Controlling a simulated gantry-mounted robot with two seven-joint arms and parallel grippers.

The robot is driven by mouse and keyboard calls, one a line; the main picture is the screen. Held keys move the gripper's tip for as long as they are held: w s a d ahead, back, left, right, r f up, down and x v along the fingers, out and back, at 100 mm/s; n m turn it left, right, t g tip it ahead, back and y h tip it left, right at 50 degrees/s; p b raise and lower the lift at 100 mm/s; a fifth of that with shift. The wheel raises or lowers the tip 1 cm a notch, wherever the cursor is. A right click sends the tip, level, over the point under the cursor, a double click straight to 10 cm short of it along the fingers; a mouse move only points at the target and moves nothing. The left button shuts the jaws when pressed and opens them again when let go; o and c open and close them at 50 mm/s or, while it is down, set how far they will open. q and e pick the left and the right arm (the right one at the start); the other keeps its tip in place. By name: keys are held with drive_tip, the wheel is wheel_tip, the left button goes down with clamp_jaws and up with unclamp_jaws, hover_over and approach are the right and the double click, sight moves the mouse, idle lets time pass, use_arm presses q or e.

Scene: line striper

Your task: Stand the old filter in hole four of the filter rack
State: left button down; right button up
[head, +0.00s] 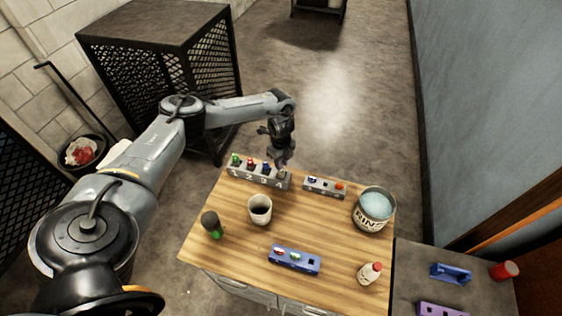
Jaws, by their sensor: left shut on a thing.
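The filter rack (258,181) is a grey block marked with numbers along the back edge of the wooden table. Small green, red and blue pieces stand in its first three holes. My left gripper (281,165) points down over the rack's right end, at the number four. It is shut on a small, dull piece, taken as the old filter (282,174), which shows just below the fingers. The filter looks about upright at hole four; I cannot tell whether it is in the hole or just above it. My right gripper is not in view.
A second grey rack (324,188) stands close on the right, with a lettered tin (372,212) beyond it. A cup (260,210), a dark green-tipped item (211,224), a blue block (294,260) and a red-capped bottle (369,273) stand nearer. The table's middle is clear.

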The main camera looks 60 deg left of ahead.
use_arm(q)
drive_tip(key=shift+f+b, duration=0.4)
drive_tip(key=shift+f, duration=0.25)
drive_tip(key=c, duration=0.6)
unclamp_jaws()
drive_tip(key=shift+c, duration=0.2)
drive_tip(key=shift+r, duration=0.15)
drive_tip(key=shift+r+p, duration=3.4)
drive_tip(key=shift+p, duration=0.1)
